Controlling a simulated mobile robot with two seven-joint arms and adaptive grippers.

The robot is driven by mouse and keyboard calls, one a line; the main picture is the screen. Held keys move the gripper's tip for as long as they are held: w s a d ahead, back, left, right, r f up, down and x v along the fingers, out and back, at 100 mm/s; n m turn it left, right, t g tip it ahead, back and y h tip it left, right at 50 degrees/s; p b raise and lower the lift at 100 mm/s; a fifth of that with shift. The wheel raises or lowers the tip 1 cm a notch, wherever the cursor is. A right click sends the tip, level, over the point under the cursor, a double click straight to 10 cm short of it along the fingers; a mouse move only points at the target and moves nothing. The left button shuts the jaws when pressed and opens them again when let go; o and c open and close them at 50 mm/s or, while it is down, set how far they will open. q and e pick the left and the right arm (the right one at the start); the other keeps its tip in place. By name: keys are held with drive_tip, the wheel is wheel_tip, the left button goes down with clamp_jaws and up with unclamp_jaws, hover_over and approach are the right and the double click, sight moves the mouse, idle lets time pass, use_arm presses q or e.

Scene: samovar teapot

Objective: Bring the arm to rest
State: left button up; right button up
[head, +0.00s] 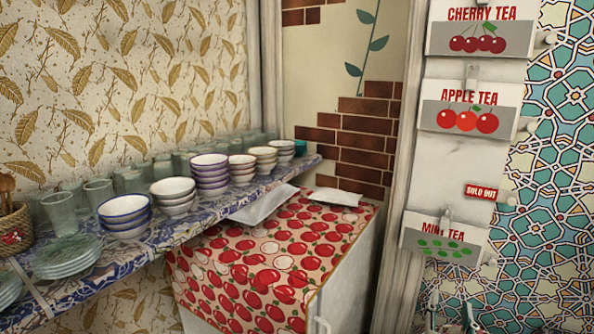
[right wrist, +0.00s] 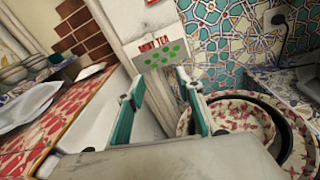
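My right gripper (head: 450,317) shows only in part at the bottom right edge of the head view, in front of the tiled wall. In the right wrist view its two green-lined fingers stand well apart with nothing between them, so the right gripper (right wrist: 160,82) is open and empty. Beyond the fingers is the mint tea sign (right wrist: 160,54), which also hangs on the white post in the head view (head: 443,236). My left gripper and arm are in neither view.
A patterned shelf (head: 118,259) with stacked bowls (head: 209,172), glasses and plates runs along the left wall. A cabinet with an apple-print cover (head: 270,262) stands below it. In the right wrist view, a round flowered tray (right wrist: 232,103) lies at lower right, close to the right finger in the picture.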

drive_tip(key=a+f+m+g+y, duration=0.1)
drive_tip(key=a+f+m+y, duration=0.25)
drive_tip(key=f, duration=0.45)
drive_tip(key=a+f+m+g+y, duration=0.15)
drive_tip(key=f+m, duration=0.25)
drive_tip(key=f, duration=0.5)
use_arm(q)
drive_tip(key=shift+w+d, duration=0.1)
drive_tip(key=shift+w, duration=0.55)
use_arm(e)
drive_tip(key=s+a+f+m+g+y, duration=0.1)
drive_tip(key=s+a+f+m+y, duration=0.1)
drive_tip(key=s+f+m, duration=0.5)
drive_tip(key=s+a+f+m+g+y, duration=0.1)
drive_tip(key=s+a+f+m+y, duration=0.1)
drive_tip(key=s+f+m, duration=0.6)
wheel_tip(320, 180, down, 3)
drive_tip(key=shift+a+r+m+y, duration=0.1)
drive_tip(key=shift+a+m+y, duration=0.05)
drive_tip(key=shift+m+y, duration=0.75)
